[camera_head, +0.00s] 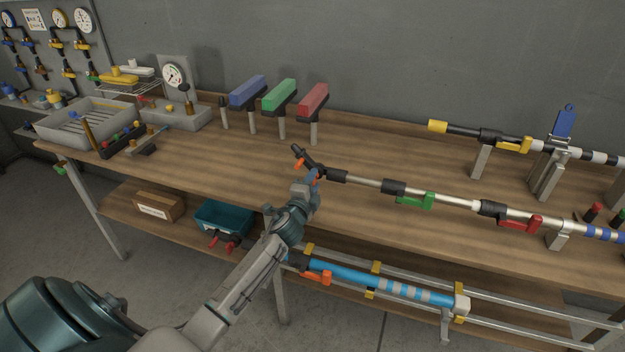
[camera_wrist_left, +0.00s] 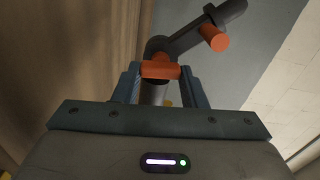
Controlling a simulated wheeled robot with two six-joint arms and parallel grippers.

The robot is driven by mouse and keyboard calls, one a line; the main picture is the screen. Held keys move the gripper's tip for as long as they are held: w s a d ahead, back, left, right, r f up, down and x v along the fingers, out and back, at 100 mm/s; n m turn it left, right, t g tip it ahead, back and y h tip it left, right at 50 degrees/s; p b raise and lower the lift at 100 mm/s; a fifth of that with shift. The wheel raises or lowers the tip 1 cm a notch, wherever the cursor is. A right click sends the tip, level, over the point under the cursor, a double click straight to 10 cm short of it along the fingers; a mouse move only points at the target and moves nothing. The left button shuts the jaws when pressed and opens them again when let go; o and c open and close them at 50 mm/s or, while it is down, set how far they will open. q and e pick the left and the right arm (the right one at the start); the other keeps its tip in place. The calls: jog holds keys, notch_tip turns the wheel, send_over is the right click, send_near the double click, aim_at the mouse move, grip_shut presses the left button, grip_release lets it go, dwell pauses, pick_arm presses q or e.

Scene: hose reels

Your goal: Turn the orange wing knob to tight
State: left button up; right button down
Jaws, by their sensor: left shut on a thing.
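The orange wing knob (camera_wrist_left: 160,70) sits on a dark pipe fitting and shows between the fingers in the left wrist view. My left gripper (camera_head: 313,177) is shut on it, at the left end of a pale pole (camera_head: 362,181) along the front of the bench. In the left wrist view, its two blue-grey fingers (camera_wrist_left: 161,82) stand on either side of the knob. A dark arm with an orange peg (camera_wrist_left: 213,38) reaches past it to the upper right; this peg also shows in the head view (camera_head: 298,163). My fingers hide much of the knob in the head view. My right gripper is out of view.
Green (camera_head: 414,201) and red (camera_head: 520,222) levers hang along the pole. Below, a blue tube (camera_head: 365,281) with an orange handle (camera_head: 318,276) lies on rails. Blue, green and red blocks (camera_head: 313,97) stand behind. The bench middle (camera_head: 385,150) is clear.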

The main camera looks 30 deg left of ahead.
pick_arm(q)
jog(key=shift+m, duration=0.5)
jog(key=o, duration=1)
jog(key=shift+f, duration=0.1)
jog(key=b+v, duration=0.2)
jog(key=v, duration=0.9)
jog(key=shift+w+d, duration=0.1)
